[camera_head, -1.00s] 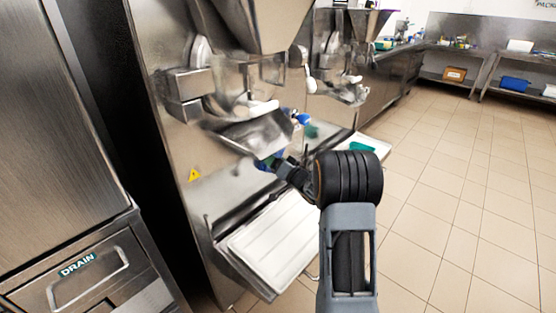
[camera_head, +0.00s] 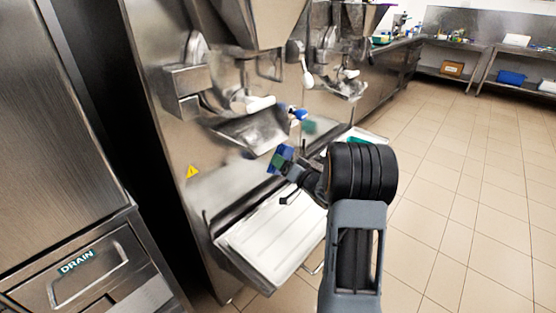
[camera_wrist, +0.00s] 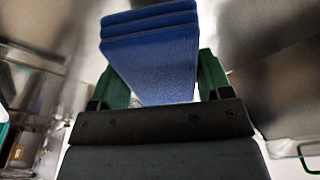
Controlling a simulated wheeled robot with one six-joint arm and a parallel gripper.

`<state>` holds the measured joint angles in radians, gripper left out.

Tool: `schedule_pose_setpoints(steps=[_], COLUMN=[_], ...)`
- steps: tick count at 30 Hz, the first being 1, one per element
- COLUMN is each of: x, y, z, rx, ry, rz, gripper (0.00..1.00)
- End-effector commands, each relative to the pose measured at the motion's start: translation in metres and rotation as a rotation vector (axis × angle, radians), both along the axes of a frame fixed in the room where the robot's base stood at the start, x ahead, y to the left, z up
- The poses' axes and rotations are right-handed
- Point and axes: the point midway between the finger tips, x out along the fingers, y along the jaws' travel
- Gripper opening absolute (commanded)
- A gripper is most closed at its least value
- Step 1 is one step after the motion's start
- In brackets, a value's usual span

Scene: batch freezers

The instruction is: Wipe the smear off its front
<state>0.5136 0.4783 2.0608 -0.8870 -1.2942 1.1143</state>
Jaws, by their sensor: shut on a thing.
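My gripper (camera_head: 280,161) is shut on a folded blue cloth (camera_wrist: 152,45). The green fingers grip it from both sides in the wrist view, its layers stacked at the far end. In the head view the cloth (camera_head: 287,152) is small and partly covered by the fingers. It is in front of the steel machine's front panel (camera_head: 232,182), below the outlet chute (camera_head: 255,132) and above the white drip tray (camera_head: 272,238). A gap to the panel seems to show, but I cannot be sure. I cannot make out a distinct smear on the blurry, reflective steel.
A steel cabinet (camera_head: 60,130) with a DRAIN label stands at the left. A second machine (camera_head: 335,60) stands behind the first. The white tray juts out below my gripper. Tiled floor (camera_head: 460,190) is clear at the right, with steel tables (camera_head: 480,50) at the back.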

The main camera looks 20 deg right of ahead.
Motion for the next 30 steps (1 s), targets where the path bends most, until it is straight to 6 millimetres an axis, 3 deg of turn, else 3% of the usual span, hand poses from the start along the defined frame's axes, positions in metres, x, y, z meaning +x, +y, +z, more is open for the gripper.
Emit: schedule_pose_setpoints(steps=[17, 30], x=[-0.007, -0.032], y=[-0.003, -0.014], z=[0.000, 0.000], rx=[0.000, 0.000], ry=[0.000, -0.001], rz=[0.000, 0.001], gripper=[0.45, 0.45])
